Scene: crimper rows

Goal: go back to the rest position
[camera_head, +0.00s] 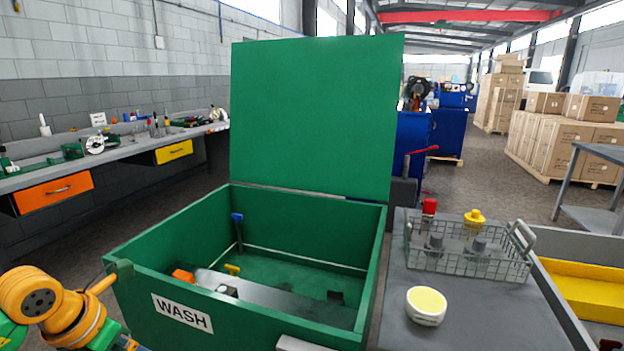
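My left arm (60,305), orange and green, comes in at the lower left beside the green wash box. Its gripper fingers do not show; they are outside the picture or hidden. My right gripper is not in view. The green wash box (130,300), labelled "WASH", stands in front of me with its lid (315,120) raised upright. Inside lie a grey sloping plate, a blue-headed brush (238,230) and small orange and yellow parts.
A grey table (470,315) to the right of the box holds a wire basket (465,262) with red-capped and yellow-capped items, and a round white tub with a yellow top (426,305). A yellow tray (588,290) lies farther right. A workbench (110,155) runs along the left wall.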

